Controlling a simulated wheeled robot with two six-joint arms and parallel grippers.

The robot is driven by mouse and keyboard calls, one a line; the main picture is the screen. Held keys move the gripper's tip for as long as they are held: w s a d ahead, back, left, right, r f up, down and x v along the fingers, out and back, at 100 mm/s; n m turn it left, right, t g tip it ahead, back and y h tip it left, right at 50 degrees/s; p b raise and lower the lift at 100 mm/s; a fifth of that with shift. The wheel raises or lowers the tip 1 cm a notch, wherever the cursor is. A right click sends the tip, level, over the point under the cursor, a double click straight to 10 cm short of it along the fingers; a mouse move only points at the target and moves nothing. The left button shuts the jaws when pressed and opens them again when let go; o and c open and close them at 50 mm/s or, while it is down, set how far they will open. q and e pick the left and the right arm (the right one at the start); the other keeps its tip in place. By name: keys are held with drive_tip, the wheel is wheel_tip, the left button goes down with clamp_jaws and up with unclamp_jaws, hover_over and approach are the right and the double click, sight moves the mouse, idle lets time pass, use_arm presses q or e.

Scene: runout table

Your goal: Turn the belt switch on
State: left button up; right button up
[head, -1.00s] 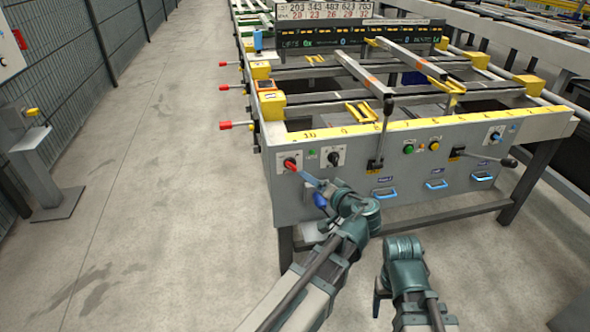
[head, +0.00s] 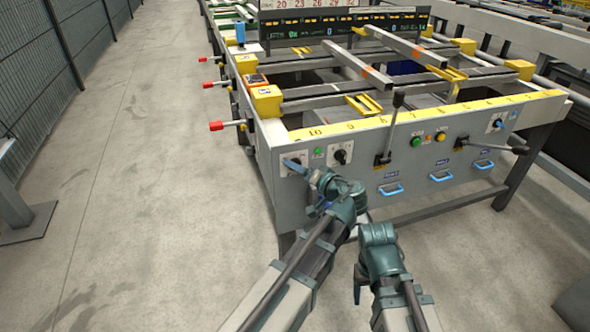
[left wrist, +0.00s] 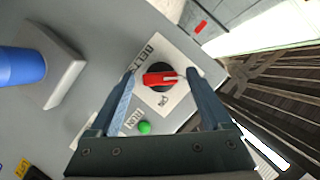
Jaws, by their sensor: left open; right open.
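The belt switch (left wrist: 158,80) is a red knob on a black round base, on a white plate lettered "BELT". In the left wrist view it sits between the two blue fingers of my open left gripper (left wrist: 160,76); whether they touch it I cannot tell. Its bar lies roughly across the gap. In the head view, the left gripper (head: 297,167) covers the red knob, and only the switch's white plate (head: 285,171) shows at the panel's left end. My right gripper (head: 377,235) is low in front of the panel, empty, its fingers mostly hidden.
A green lamp (left wrist: 144,127) sits beside the switch plate. A second, black knob (head: 341,153) is just right of it on the grey panel. A lever (head: 390,128) and blue handles (head: 390,190) are further right. Red-tipped levers (head: 216,126) stick out left. The floor at left is clear.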

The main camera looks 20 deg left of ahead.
use_arm(q)
clamp_jaws()
idle(0.3)
drive_tip(key=shift+f, duration=0.1)
drive_tip(key=shift+f+m+t+y+b, duration=0.15)
drive_tip(key=shift+m+t+y+b, duration=0.6)
drive_tip(key=shift+m+b, duration=1.75)
drive_tip(key=shift+f+m+t+y+b, duration=0.1)
drive_tip(key=shift+m+t+y+b, duration=0.6)
drive_tip(key=shift+m+b, duration=1.75)
drive_tip(key=shift+f+m+t+y+b, duration=0.25)
drive_tip(key=shift+m+y+b, duration=1)
drive_tip(key=shift+m, duration=2.2)
drive_tip(key=shift+r+m+t+h, duration=0.15)
drive_tip(key=shift+m+t+h, duration=0.15)
